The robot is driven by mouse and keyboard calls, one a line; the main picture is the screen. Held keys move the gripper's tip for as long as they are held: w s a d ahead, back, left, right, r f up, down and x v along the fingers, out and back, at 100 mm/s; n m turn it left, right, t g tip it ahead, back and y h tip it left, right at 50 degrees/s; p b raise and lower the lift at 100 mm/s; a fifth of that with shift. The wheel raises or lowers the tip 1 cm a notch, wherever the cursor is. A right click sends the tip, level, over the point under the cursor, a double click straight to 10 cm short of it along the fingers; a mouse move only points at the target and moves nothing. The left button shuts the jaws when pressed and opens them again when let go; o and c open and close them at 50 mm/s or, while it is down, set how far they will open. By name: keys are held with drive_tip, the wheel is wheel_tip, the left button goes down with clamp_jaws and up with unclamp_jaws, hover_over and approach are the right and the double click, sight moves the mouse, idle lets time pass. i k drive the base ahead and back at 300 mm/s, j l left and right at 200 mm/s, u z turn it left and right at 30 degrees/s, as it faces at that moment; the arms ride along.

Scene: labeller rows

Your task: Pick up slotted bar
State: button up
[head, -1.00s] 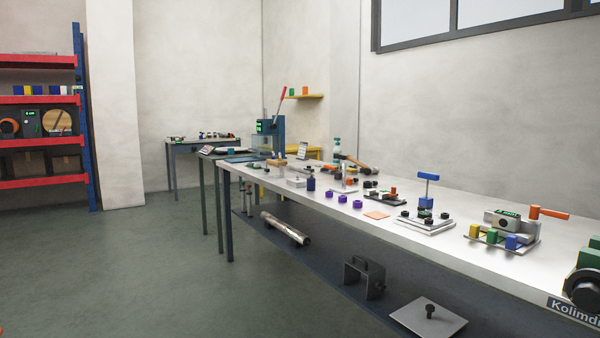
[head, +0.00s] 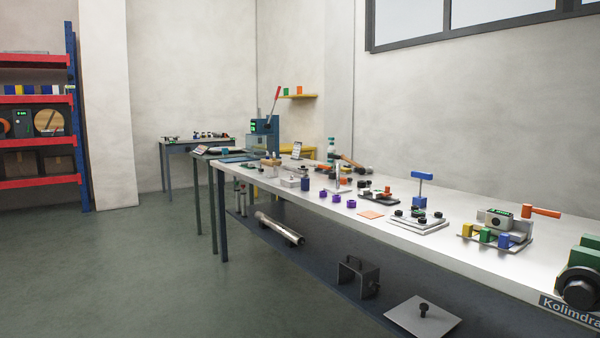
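I cannot pick out the slotted bar with certainty. A long, light metal bar (head: 279,229) lies on the dark lower shelf under the long workbench; at this size I cannot tell whether it has slots. Many small parts stand on the workbench top (head: 335,217), some too small to make out. My gripper is not in view.
The workbench runs from the middle to the right edge. A block with a blue T-handle (head: 422,190) and a green machine (head: 582,275) stand on it. A bracket (head: 356,277) and a plate with a knob (head: 422,314) lie below. The floor (head: 130,270) at left is clear.

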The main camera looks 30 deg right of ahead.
sight(290, 169)
drive_tip(key=i+l+z, duration=0.1)
drive_tip(key=z, duration=0.25)
drive_tip(key=i+z, duration=0.65)
drive_tip(key=i+j+z, duration=0.2)
drive_tip(key=i, duration=0.4)
drive_tip(key=i+j+z, duration=0.25)
drive_tip(key=i+j, duration=0.15)
drive_tip(key=i, duration=0.15)
